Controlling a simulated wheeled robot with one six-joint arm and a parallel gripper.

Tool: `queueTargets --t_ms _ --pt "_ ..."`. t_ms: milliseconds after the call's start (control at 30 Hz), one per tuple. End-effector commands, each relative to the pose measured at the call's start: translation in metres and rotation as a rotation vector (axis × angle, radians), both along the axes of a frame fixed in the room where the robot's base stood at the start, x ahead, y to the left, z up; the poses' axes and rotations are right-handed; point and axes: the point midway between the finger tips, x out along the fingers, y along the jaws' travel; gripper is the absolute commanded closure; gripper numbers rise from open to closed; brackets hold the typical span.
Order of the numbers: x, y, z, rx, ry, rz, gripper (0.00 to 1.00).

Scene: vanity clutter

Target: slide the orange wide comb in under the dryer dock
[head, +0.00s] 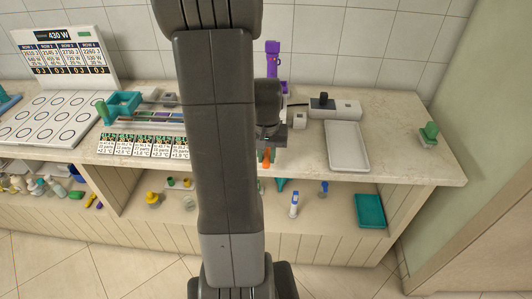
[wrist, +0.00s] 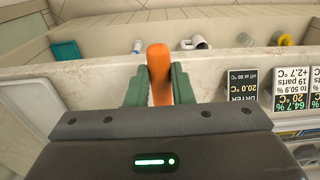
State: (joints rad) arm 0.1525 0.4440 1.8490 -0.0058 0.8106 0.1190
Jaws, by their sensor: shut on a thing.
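The orange wide comb (wrist: 159,72) is between the two green fingers of my gripper (wrist: 160,86), which is shut on it in the wrist view. Its rounded orange end sticks out past the fingertips, over the counter's front edge. In the head view a small orange part of the comb (head: 265,158) shows at that edge, just right of my arm. A purple upright thing (head: 272,62), perhaps the dryer, stands at the back of the counter. A dark label reading DRYER (wrist: 243,89) is on the counter. I cannot make out the dock; my arm hides much of that area.
A white tray (head: 347,146) lies on the counter right of my gripper. A white and dark device (head: 334,107) stands behind it. Value cards (head: 140,145) lie left of my arm. The shelf below holds a teal tray (head: 370,211) and a blue-white bottle (head: 294,205). The right counter is mostly clear.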

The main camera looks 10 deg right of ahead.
Motion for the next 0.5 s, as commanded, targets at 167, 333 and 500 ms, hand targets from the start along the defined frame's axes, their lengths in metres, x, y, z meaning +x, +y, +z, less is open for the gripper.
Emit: queueTargets --t_ms 167,333,500 --pt "0.000 0.000 0.000 0.000 0.000 0.000 1.00" --pt "0.000 0.000 -0.002 0.000 0.000 0.001 1.00" --pt "0.000 0.000 -0.011 0.000 0.001 0.001 1.00"
